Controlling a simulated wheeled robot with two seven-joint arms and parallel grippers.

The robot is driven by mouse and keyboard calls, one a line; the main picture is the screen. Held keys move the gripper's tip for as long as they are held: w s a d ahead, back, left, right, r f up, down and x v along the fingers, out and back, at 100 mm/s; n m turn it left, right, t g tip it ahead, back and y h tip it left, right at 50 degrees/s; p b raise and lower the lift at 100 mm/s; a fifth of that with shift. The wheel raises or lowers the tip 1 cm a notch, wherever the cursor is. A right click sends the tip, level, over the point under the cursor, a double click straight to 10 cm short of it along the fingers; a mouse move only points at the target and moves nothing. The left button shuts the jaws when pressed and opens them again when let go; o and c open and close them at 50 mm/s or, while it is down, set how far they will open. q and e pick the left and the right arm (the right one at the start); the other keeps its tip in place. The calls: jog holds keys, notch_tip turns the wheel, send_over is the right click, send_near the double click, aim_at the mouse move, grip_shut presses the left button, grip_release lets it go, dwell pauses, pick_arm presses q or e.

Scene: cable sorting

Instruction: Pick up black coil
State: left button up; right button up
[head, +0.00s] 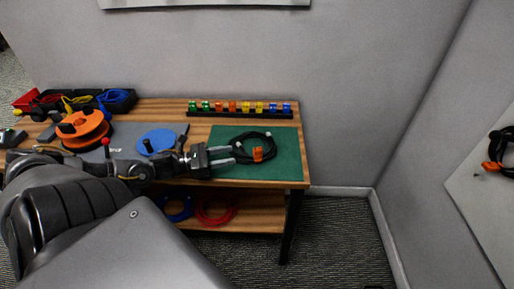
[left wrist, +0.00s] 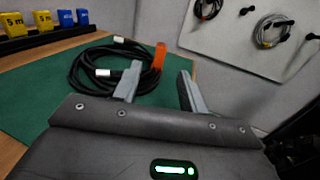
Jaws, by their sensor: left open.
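The black coil (head: 266,151) lies on a green mat (head: 285,168) at the right end of the wooden table. It has an orange tie or clip (head: 258,154) and pale connector ends. My left gripper (head: 230,155) is open at the coil's left side. In the left wrist view the coil (left wrist: 84,74) lies ahead and to the left. One finger of the left gripper (left wrist: 160,88) overlaps the coil near the orange tie (left wrist: 159,56), and the other finger is to its right. I cannot tell whether the finger touches the coil. My right gripper is not in view.
A rack of coloured clips (head: 240,110) stands behind the mat. Orange (head: 84,128) and blue (head: 156,141) reels are on the table's left part. Bins with cables (head: 75,101) stand at back left. A wall panel (left wrist: 250,38) holds hanging coils.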

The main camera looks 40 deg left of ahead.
aim_at(258, 148)
pick_arm(q)
jog(key=shift+w+d+r, duration=0.15)
jog(key=shift+w+d, duration=0.05)
jog(key=x, duration=0.4)
jog(key=shift+w, duration=0.15)
jog(key=shift+w+d, duration=0.15)
jog(key=shift+d, duration=0.05)
jog(key=shift+w, duration=0.1)
jog(key=shift+w+d, duration=0.15)
jog(key=shift+w+d+r, duration=0.4)
jog(key=shift+w+d, duration=0.2)
jog(key=shift+w, duration=0.25)
jog(key=shift+p+x, duration=0.3)
jog(key=shift+x, duration=0.75)
jog(key=shift+w+d+f, duration=0.15)
jog(key=shift+w+d, duration=0.05)
jog(key=shift+d, duration=0.05)
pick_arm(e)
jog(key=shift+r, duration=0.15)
